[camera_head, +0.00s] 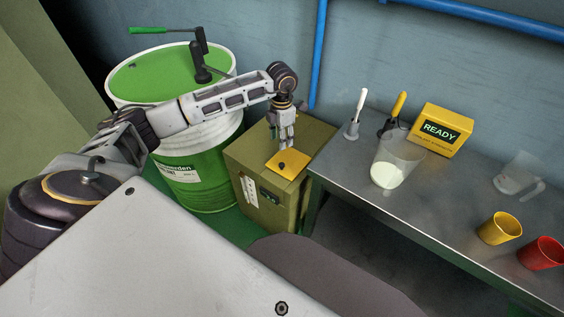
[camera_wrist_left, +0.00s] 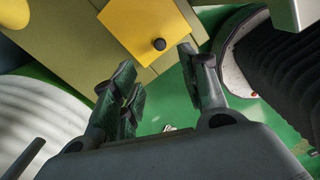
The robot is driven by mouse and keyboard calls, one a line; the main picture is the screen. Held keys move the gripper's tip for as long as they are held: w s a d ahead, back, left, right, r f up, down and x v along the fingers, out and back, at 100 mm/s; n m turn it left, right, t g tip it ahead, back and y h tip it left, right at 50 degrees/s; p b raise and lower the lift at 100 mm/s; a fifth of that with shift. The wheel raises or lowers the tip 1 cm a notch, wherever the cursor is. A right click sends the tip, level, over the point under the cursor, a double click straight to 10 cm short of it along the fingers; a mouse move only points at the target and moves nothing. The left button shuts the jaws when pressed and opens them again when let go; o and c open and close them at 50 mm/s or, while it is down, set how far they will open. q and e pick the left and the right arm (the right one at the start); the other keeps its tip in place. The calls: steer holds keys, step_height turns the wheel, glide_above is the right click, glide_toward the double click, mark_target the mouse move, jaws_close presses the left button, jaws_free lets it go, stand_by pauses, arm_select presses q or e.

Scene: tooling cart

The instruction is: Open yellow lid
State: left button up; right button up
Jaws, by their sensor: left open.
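The yellow lid (camera_head: 292,163) is a flat square plate with a small black knob, lying on top of the olive-green box (camera_head: 290,207). It looks shut. In the left wrist view the lid (camera_wrist_left: 140,22) is at the top, with its black knob (camera_wrist_left: 158,44) near the corner closest to the fingers. My left gripper (camera_head: 286,147) points down just above the lid's back edge. In the wrist view its fingers (camera_wrist_left: 158,64) are spread apart with nothing between them, and the knob shows beyond the gap. Contact with the lid cannot be told. My right gripper is out of view.
A green and white drum (camera_head: 205,165) with a hand pump stands left of the box. A metal table (camera_head: 440,205) on the right holds a clear beaker (camera_head: 397,160), a yellow READY box (camera_head: 441,130), a yellow cup (camera_head: 499,229) and a red cup (camera_head: 541,253).

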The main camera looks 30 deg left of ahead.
mark_target(282, 164)
arm_select(q)
steer(key=shift+f, duration=0.15)
step_height(282, 164, down, 12)
steer(key=shift+f+b, duration=0.1)
steer(key=shift+b, duration=0.45)
steer(key=shift+f, duration=0.7)
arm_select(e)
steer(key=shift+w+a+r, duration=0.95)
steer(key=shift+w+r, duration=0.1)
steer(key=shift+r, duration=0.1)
arm_select(q)
steer(key=shift+c, duration=0.4)
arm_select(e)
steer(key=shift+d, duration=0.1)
arm_select(q)
jaws_close()
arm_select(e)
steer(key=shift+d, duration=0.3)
